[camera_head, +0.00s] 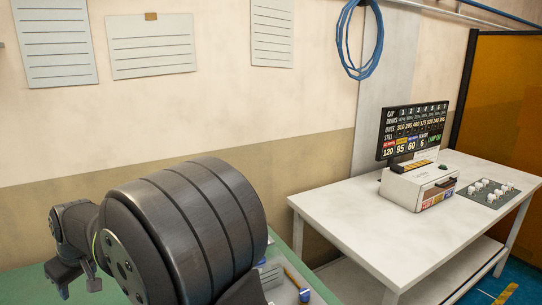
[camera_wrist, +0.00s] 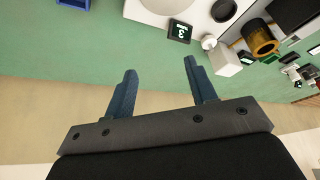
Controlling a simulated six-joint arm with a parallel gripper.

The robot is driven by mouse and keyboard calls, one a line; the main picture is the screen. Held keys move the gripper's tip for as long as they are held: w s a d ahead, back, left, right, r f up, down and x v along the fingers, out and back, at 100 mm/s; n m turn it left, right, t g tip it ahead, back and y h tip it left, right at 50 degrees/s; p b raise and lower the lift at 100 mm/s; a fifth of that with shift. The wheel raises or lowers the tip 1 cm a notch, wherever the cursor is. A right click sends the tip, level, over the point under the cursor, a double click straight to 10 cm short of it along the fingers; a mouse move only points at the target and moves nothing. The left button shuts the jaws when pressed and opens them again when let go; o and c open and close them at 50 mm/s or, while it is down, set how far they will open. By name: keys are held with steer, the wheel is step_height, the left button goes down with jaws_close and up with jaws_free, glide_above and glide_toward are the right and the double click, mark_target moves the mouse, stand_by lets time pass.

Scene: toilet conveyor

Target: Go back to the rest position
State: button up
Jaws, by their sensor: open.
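My gripper (camera_wrist: 159,72) shows in the wrist view with its two dark blue fingers spread wide and nothing between them. Beyond the fingertips is a green work surface (camera_wrist: 105,40), seen at a steep tilt. In the head view my arm fills the lower left, and its large dark round link hides much of the bench behind it. The gripper's fingers cannot be made out clearly in the head view.
In the wrist view, a white machine (camera_wrist: 150,12), a small black display (camera_wrist: 180,32), a white block (camera_wrist: 224,60) and an orange-and-black cylinder (camera_wrist: 260,38) lie beyond the fingers. In the head view, a white table (camera_head: 365,228) at right carries a monitor (camera_head: 412,130) and white box (camera_head: 416,188).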

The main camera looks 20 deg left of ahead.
steer(key=s+a+f+n, duration=0.1)
steer(key=s+a+f, duration=0.1)
steer(key=s+a, duration=0.4)
steer(key=shift+s+a+f+g, duration=0.2)
steer(key=shift+s+f+g, duration=0.1)
steer(key=shift+s, duration=0.45)
steer(key=shift+o, duration=0.2)
steer(key=o, duration=1)
steer(key=shift+o, duration=0.2)
steer(key=s+d+f+n+y, duration=0.1)
steer(key=s+d+f+y, duration=0.1)
steer(key=s+d, duration=0.25)
steer(key=s+d+f+y, duration=0.2)
steer(key=s+d+f, duration=0.1)
steer(key=s, duration=0.3)
steer(key=s+d+g+y, duration=0.1)
steer(key=s+d+y, duration=0.45)
steer(key=d, duration=0.85)
steer(key=shift+h, duration=0.85)
steer(key=shift+s+d+f+x, duration=0.1)
steer(key=shift+s+x, duration=0.15)
steer(key=shift+x, duration=1.55)
steer(key=shift+s+d+f+x, duration=0.1)
steer(key=shift+s+x, duration=0.2)
steer(key=shift+x, duration=1.5)
steer(key=shift+s+d+f+x, duration=0.15)
steer(key=shift+s+x, duration=0.1)
steer(key=shift+x, duration=1.5)
